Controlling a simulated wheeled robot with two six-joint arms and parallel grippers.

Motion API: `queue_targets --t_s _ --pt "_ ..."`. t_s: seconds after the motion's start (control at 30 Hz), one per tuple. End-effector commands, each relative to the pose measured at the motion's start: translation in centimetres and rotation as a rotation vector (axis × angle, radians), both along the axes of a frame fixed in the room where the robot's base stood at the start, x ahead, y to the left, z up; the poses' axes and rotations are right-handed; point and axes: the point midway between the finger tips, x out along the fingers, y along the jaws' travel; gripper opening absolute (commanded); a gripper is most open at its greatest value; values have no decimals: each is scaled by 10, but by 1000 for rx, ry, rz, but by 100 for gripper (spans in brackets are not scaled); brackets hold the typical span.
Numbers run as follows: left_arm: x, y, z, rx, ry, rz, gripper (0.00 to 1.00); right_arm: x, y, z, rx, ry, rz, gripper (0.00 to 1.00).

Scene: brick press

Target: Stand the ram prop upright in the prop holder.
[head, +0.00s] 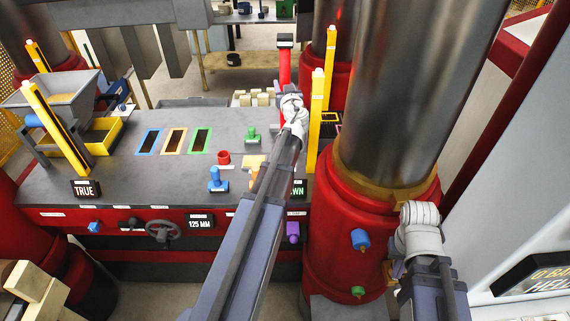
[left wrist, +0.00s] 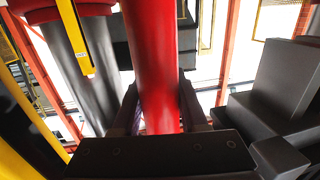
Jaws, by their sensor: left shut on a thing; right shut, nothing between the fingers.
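The ram prop (head: 285,68) is a red post with a dark cap, roughly upright at the back right of the press table. My left gripper (left wrist: 160,108) is shut on it; the red shaft (left wrist: 155,60) runs between its fingers in the left wrist view. In the head view my left arm hides the lower end of the prop, so I cannot tell what it rests on. A yellow-rimmed dark opening (head: 331,117), possibly the prop holder, shows to its right, partly behind a yellow post. My right gripper (head: 404,258) is shut and empty beside the red column base, mostly hidden by its wrist.
A yellow post (head: 317,110) and a large steel column (head: 405,90) stand close to the right of the prop. Blue, orange and green framed slots (head: 174,140) lie in the grey table (head: 120,170).

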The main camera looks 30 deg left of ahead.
Motion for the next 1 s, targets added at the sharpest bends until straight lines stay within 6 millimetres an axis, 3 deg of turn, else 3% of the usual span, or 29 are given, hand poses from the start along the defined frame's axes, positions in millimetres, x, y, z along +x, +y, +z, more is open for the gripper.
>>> queue_targets --t_s 1.0 --pt "0 0 -34 1 1 0 0 0 0 -34 0 -1 -1 0"
